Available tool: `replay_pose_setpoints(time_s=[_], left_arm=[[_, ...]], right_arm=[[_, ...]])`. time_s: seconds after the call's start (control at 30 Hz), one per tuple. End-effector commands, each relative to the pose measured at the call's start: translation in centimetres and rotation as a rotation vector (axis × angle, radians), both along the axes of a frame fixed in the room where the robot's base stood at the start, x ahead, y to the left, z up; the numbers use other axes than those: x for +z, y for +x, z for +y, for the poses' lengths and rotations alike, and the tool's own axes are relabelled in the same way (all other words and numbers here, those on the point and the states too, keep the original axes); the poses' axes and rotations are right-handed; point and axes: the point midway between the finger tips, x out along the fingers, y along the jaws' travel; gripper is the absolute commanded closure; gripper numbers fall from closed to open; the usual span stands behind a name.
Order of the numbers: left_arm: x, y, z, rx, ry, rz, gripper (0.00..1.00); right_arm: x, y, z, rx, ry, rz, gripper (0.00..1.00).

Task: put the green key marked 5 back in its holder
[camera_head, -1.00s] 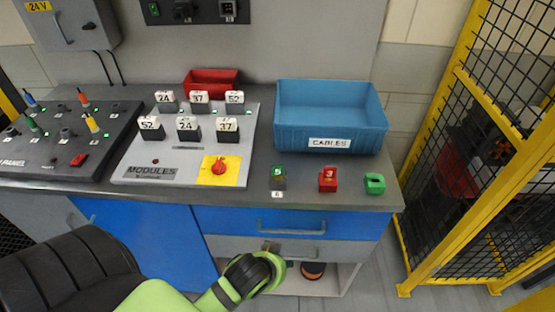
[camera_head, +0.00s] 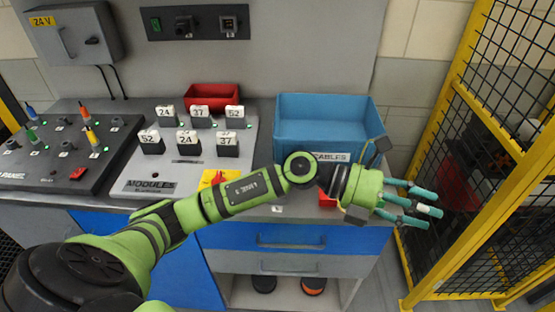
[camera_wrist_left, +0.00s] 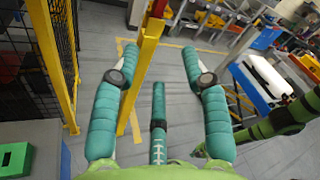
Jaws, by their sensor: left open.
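My left gripper (camera_head: 425,206) is open and empty, its teal fingers pointing right past the counter's right end. In the left wrist view, the fingers (camera_wrist_left: 158,65) are spread over grey floor, with nothing between them. A green block with a dark recess (camera_wrist_left: 15,160) shows at that view's lower left edge; I cannot read a mark on it. The green key marked 5 is hidden in the head view, apparently behind my left forearm. Part of the red piece marked 3 (camera_head: 327,200) shows below my wrist.
A blue CABLES bin (camera_head: 325,125) stands behind my left wrist. The modules board (camera_head: 140,180) with several numbered blocks and a switch panel (camera_head: 60,165) lie to the left. A yellow-framed mesh fence (camera_head: 450,150) rises close to the right of my fingers.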

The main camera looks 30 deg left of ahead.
Motion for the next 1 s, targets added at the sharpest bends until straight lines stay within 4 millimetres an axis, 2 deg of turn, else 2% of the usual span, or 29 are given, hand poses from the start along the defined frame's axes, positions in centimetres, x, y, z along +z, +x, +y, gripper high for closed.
replay_pose_setpoints(time_s=[0.03, 0.07, 0.13, 0.17, 0.23, 0.3, 0.4, 0.5, 0.6, 0.7, 0.83, 1.0], left_arm=[[-1.8, 0.3, 1.2, -0.057, 0.17, -0.061, 0.55], [-3.0, 0.3, 2.2, -0.091, 0.269, -0.087, 0.55], [-5.7, 0.8, 5.4, -0.159, 0.51, -0.127, 0.55], [-6.7, 1.2, 7.2, -0.181, 0.613, -0.137, 0.55], [-8.3, 1.9, 12.2, -0.222, 0.853, -0.133, 0.55], [-9.0, 2.5, 17.1, -0.245, 1.055, -0.103, 0.55], [-8.7, 2.8, 23.1, -0.254, 1.269, -0.04, 0.55], [-7.9, 2.7, 27.3, -0.252, 1.409, 0.024, 0.55], [-7.2, 2.4, 29.8, -0.25, 1.488, 0.068, 0.55], [-7.0, 2.2, 30.8, -0.25, 1.521, 0.092, 0.55], [-8.0, 2.1, 31.0, -0.252, 1.525, 0.098, 0.55], [-10.5, 2.1, 30.9, -0.254, 1.522, 0.098, 0.55]], right_arm=[[0.0, 0.0, 0.0, 0.0, 0.0, 0.0, 1.0], [0.0, 0.0, 0.0, 0.0, 0.0, 0.0, 1.0], [0.0, 0.0, 0.0, 0.0, 0.0, 0.0, 1.0], [0.0, 0.0, 0.0, 0.0, 0.0, 0.0, 1.0], [0.0, 0.0, 0.0, 0.0, 0.0, 0.0, 1.0], [-0.1, 0.0, 0.0, 0.0, 0.0, 0.0, 1.0], [-0.1, 0.0, 0.0, 0.0, 0.0, 0.0, 1.0], [-0.1, 0.0, 0.0, 0.0, 0.0, 0.0, 1.0], [-0.1, 0.0, 0.0, 0.0, 0.0, 0.0, 1.0], [0.0, 0.0, 0.0, 0.0, 0.0, 0.0, 1.0], [0.6, 0.0, 0.0, 0.0, 0.0, 0.0, 1.0], [1.5, 0.0, 0.0, 0.0, 0.0, 0.0, 1.0]])
